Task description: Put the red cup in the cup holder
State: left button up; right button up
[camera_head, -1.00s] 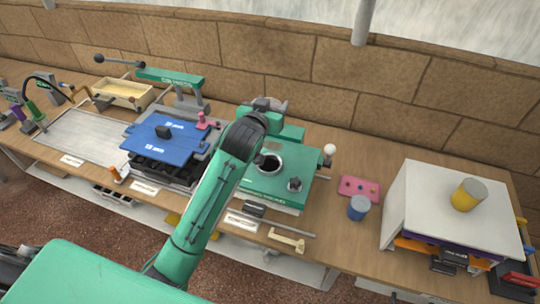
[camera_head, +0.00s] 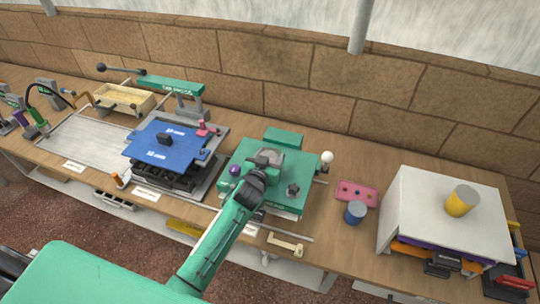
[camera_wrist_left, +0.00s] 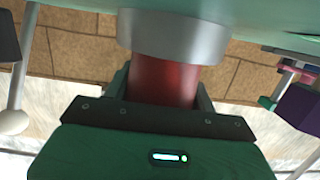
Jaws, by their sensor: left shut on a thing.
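My left gripper (camera_head: 264,163) is over the green box (camera_head: 293,170) in the head view. The cup holder is a round metal ring in that box, and the gripper now covers its opening. In the left wrist view, my left gripper (camera_wrist_left: 162,98) is shut on the red cup (camera_wrist_left: 165,80), with a finger on each side. The cup's far end meets the grey metal ring (camera_wrist_left: 173,38) of the holder, lined up with it. How deep the cup sits in the ring cannot be told. The red cup is hidden in the head view. My right gripper is not in view.
A white ball knob (camera_head: 327,156) and a purple knob (camera_head: 234,170) flank the gripper. A blue press plate (camera_head: 165,145) is to the left.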

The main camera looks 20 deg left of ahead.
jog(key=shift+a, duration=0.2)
pick_arm(q)
jog(key=shift+f, duration=0.2)
jog(key=o, duration=1)
jog(key=shift+r, duration=0.1)
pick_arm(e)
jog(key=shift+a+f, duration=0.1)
pick_arm(q)
jog(key=shift+s+r, duration=0.1)
jog(key=shift+r, duration=0.05)
jog(key=shift+s, duration=0.35)
jog(key=s+b, duration=0.1)
jog(key=s, duration=0.2)
jog(key=s+r, duration=0.1)
jog(key=s, duration=0.2)
jog(key=s+r+b, duration=0.1)
jog(key=s, duration=0.2)
jog(key=shift+s+a+b, duration=0.2)
jog(key=shift+s+b, duration=0.15)
jog(key=shift+s, duration=0.05)
jog(key=shift+s+r, duration=0.2)
jog(key=shift+s, duration=0.35)
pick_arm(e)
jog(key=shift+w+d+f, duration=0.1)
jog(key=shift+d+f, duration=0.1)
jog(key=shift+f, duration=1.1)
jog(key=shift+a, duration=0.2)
